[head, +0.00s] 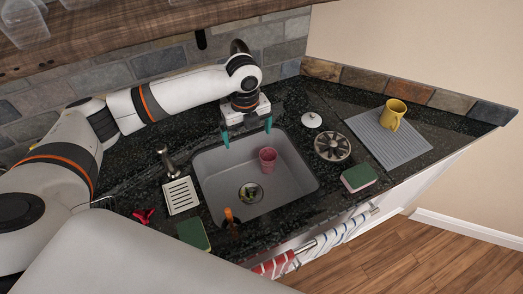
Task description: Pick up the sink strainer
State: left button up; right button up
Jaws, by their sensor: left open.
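A round metal piece with dark fan-like slots (332,147) lies flat on the dark counter, right of the sink; it looks like the sink strainer, but I cannot be sure. A round drain fitting (251,192) shows at the bottom of the grey sink (215,165). My left gripper (247,133) is open and empty, with its teal fingers pointing down over the sink's back edge. It is left of the slotted metal piece and apart from it. My right gripper is not in view.
A pink cup (267,159) stands in the sink. A white knobbed lid-like piece (312,120), a green sponge (359,178) and a yellow mug (393,114) on a grey mat (403,146) are nearby. The faucet (165,158) and soap rack (181,195) are left. A shelf (130,35) overhangs the back.

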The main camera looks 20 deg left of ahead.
aim_at(251, 191)
jog(key=k+l, duration=0.3)
jog(key=k, duration=0.15)
jog(key=k+l, duration=0.65)
jog(key=k, duration=0.25)
